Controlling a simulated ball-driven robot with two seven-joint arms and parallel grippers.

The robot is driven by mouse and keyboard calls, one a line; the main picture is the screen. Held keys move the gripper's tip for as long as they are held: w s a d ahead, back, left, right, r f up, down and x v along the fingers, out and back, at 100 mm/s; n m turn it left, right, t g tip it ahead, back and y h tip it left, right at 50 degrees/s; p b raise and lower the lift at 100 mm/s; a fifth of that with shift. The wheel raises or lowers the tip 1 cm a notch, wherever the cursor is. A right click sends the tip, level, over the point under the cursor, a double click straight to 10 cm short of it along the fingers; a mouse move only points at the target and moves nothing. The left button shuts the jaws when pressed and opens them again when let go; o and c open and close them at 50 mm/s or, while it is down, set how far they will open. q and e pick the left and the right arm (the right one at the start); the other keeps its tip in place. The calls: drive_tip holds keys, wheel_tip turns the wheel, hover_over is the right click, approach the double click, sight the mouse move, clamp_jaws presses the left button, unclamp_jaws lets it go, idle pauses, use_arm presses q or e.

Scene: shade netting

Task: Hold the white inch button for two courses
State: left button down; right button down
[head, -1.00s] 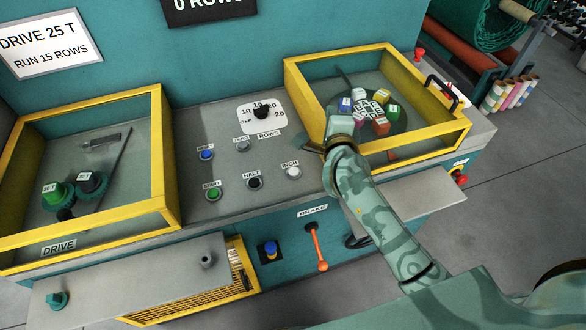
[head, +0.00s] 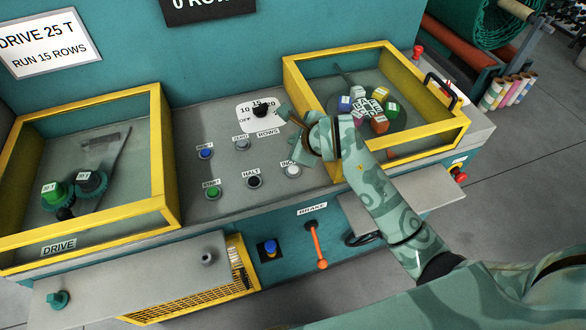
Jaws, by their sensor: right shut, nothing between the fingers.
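The white inch button (head: 292,171) sits on the grey control panel (head: 225,180), right of the black halt button (head: 254,182). Its label is partly covered by my right gripper (head: 290,140). My right gripper is shut and empty. It is over the panel just above the inch button in the picture, beside the rows dial; I cannot tell how high it is, and no contact with the button shows. The sign above reads 0 ROWS (head: 207,8). My left gripper is not in view.
A yellow-framed box (head: 300,95) with coloured blocks on a round plate stands right of the panel. Another yellow-framed box (head: 160,150) with gears stands left. The rows dial (head: 261,109), zero button (head: 242,144), green start button (head: 213,193) and orange brake lever (head: 318,247) are nearby.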

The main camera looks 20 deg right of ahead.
sight(296, 172)
drive_tip(key=shift+f+b, duration=3.3)
drive_tip(key=shift+f, duration=0.95)
drive_tip(key=shift+f+b, duration=0.35)
drive_tip(key=shift+f, duration=0.05)
